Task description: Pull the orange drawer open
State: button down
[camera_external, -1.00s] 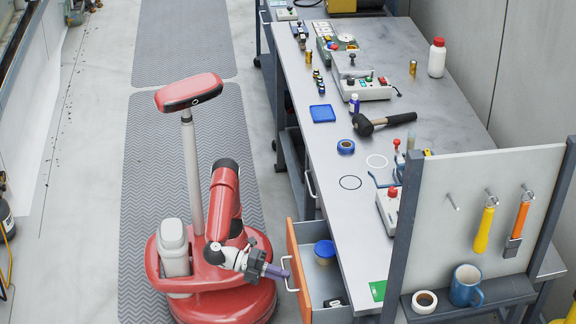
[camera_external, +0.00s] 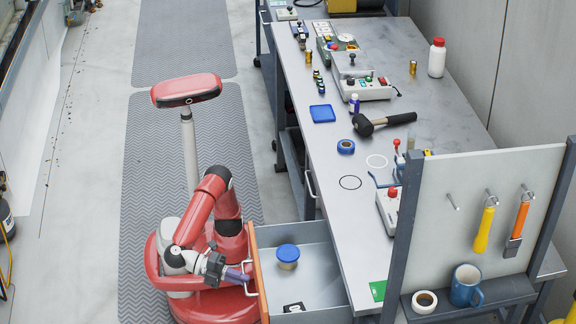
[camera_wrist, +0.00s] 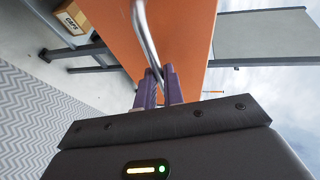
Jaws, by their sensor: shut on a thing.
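The orange drawer (camera_external: 259,285) stands out from the left side of the workbench, its grey inside showing. Its orange front fills the upper middle of the wrist view (camera_wrist: 190,38). A metal bar handle (camera_external: 247,279) is on the front; it also crosses the wrist view (camera_wrist: 145,35). My gripper (camera_external: 246,276) is at the handle, and in the wrist view its purple fingers (camera_wrist: 160,84) are closed around the bar. Inside the drawer are a blue-lidded tub (camera_external: 287,256) and a small black-and-white item (camera_external: 294,307).
The bench top (camera_external: 340,215) holds a mallet (camera_external: 384,123), a blue tape roll (camera_external: 346,147) and several devices. A pegboard (camera_external: 490,200) with hanging tools stands at the right. Patterned mats (camera_external: 150,190) cover the floor around my base.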

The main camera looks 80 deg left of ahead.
jog(key=c, duration=1.5)
grip_release()
jog(key=v, duration=0.7)
jog(key=shift+s+a+p, duration=0.1)
jog(key=shift+s+p, duration=0.25)
jog(key=shift+p, duration=0.05)
